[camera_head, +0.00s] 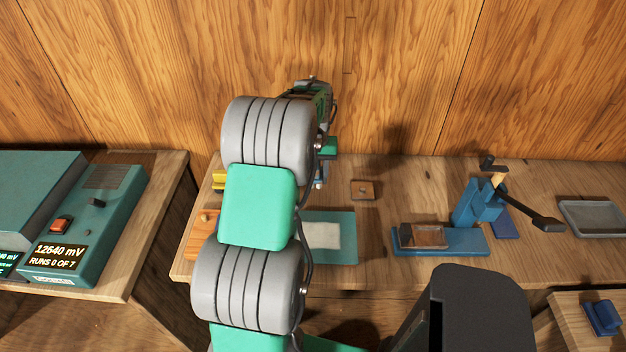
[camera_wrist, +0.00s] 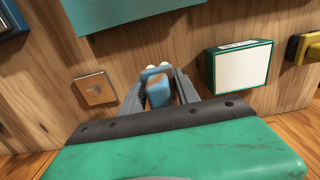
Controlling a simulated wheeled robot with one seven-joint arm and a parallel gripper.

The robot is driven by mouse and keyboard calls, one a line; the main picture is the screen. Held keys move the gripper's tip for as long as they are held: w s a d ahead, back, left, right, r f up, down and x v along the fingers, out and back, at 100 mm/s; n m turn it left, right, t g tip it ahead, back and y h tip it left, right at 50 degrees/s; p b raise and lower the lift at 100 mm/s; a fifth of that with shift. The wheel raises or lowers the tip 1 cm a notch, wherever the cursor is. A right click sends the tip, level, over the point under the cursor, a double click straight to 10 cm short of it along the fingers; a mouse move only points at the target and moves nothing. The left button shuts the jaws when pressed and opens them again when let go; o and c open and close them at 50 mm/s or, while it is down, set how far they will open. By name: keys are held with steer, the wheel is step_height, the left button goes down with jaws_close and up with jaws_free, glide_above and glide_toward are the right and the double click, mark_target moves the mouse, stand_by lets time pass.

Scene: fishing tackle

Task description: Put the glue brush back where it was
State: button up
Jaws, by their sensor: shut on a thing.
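My gripper (camera_wrist: 158,88) is shut on a small blue piece (camera_wrist: 158,94), which I take to be the glue brush's handle. Two pale round bits show just beyond the fingertips, and I cannot tell what they belong to. The brush's bristle end is hidden. In the head view my arm covers most of the gripper, with a little blue of the held piece (camera_head: 319,170) showing. A small square wooden block (camera_wrist: 94,88) with a mark in its middle lies left of the gripper in the wrist view; it also shows in the head view (camera_head: 363,190).
A green box with a white face (camera_wrist: 240,66) stands right of the gripper, with a yellow thing (camera_wrist: 305,47) beyond. A teal mat (camera_head: 345,250) lies nearer me. A blue vise (camera_head: 480,205) and a grey tray (camera_head: 592,216) are at right. Bare bench surrounds the wooden block.

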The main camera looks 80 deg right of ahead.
mark_target(313, 192)
steer(key=f, duration=0.1)
steer(key=f+p, duration=0.1)
steer(key=w+d+f, duration=0.1)
steer(key=f, duration=0.1)
steer(key=shift+p, duration=0.35)
steer(key=shift+f+b, duration=0.3)
steer(key=shift+f, duration=0.2)
steer(key=o, duration=1.2)
steer(key=shift+r, duration=0.1)
